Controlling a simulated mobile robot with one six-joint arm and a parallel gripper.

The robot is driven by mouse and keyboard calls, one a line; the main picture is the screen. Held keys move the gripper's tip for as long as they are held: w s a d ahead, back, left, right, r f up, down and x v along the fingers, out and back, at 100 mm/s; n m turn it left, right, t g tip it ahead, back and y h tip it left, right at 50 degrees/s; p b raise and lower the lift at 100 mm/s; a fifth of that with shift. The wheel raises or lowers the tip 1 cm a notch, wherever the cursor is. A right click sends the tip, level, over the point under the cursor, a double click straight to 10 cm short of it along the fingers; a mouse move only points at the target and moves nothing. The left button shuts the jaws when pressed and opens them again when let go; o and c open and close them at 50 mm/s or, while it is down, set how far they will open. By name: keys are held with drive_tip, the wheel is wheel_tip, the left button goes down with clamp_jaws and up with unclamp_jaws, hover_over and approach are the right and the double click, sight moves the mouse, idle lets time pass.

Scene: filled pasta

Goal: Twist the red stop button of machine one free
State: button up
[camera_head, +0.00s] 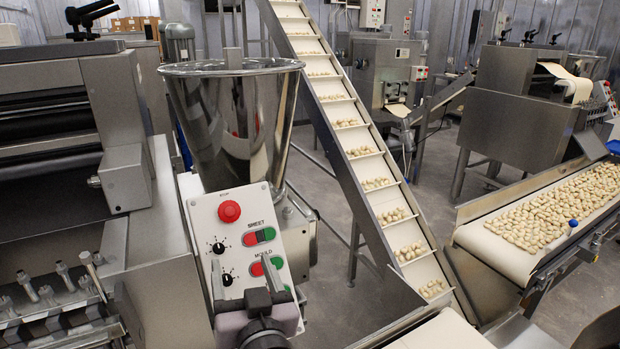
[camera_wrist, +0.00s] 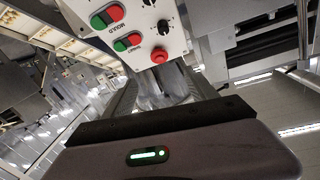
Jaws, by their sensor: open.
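The red stop button (camera_head: 229,211) is a round knob near the top of the white control panel (camera_head: 201,212) of the machine at the left. It also shows in the wrist view (camera_wrist: 159,55), where the panel appears upside down. My gripper (camera_head: 243,264) is in front of the lower part of the panel, below the stop button in the head view. Its two fingers stand apart with nothing between them. The gripper is apart from the button. In the head view it hides part of the lower panel.
The panel also carries two black dials (camera_head: 218,247) and red-green switches (camera_head: 258,236). A steel hopper (camera_head: 232,120) stands right behind the panel. An inclined conveyor (camera_head: 352,135) with filled pasta rises behind it. Another pasta belt (camera_head: 490,245) lies at the right.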

sight(230, 215)
drive_tip(key=p+x, duration=0.3)
drive_tip(key=x, duration=1.3)
drive_tip(key=shift+w+r+p, duration=0.1)
drive_tip(key=shift+w+p, duration=0.15)
drive_tip(key=shift+p, duration=0.05)
